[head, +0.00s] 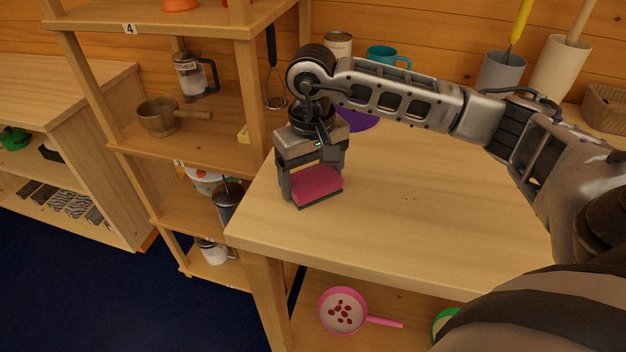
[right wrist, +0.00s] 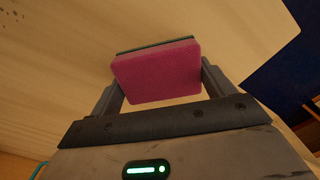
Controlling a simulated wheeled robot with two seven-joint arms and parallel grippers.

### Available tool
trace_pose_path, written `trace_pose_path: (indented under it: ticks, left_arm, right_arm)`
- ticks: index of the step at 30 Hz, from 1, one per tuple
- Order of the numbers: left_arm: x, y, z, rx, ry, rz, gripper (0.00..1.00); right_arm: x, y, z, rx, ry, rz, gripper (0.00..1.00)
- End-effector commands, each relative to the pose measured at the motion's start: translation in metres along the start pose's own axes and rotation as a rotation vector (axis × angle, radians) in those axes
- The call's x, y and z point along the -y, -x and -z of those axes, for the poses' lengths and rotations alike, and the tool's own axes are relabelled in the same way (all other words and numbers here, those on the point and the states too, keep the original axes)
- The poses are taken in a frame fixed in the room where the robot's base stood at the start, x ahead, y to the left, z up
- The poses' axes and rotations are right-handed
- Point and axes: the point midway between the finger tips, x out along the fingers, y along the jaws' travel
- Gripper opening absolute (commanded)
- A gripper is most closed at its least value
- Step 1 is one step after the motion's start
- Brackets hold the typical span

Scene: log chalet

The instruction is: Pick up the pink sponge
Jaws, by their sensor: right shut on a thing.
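The pink sponge (head: 316,186) has a dark green layer along its lower edge. It is between the fingers of my right gripper (head: 313,184), over the left end of the wooden table (head: 420,215). In the right wrist view the sponge (right wrist: 158,72) sits between the two fingers of the gripper (right wrist: 160,85), which is shut on it. Whether the sponge touches the tabletop or is slightly above it, I cannot tell. My left gripper is not in view.
A purple item (head: 358,120), a can (head: 338,44) and a teal mug (head: 386,55) are behind my right arm. A wooden shelf (head: 180,150) with a pot (head: 160,117) and a french press (head: 193,76) stands at left. The table's middle is clear.

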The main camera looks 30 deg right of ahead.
Motion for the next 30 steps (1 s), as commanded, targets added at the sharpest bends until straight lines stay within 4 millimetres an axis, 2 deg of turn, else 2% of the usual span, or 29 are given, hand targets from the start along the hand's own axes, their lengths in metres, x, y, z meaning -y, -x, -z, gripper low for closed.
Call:
trace_pose_path:
  ticks: [7,12,17,21,24,30]
  left_arm:
    - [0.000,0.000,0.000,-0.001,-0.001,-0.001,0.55]
    - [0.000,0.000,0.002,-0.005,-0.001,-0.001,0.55]
    - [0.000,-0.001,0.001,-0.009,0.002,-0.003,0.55]
    - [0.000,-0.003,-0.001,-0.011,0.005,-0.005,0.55]
    - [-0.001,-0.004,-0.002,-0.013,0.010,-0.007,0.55]
    - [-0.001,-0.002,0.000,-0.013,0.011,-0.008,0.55]
  right_arm:
    - [0.000,0.009,0.001,-0.003,-0.001,0.002,0.56]
    - [0.000,0.033,0.001,-0.004,0.000,0.001,0.56]
    - [0.010,0.065,-0.025,-0.008,0.005,0.001,0.56]
    - [0.020,0.095,-0.054,-0.007,0.008,-0.001,0.56]
    - [0.029,0.105,-0.079,-0.005,0.007,-0.001,0.56]
    - [0.040,0.123,-0.114,-0.004,0.005,-0.002,0.56]
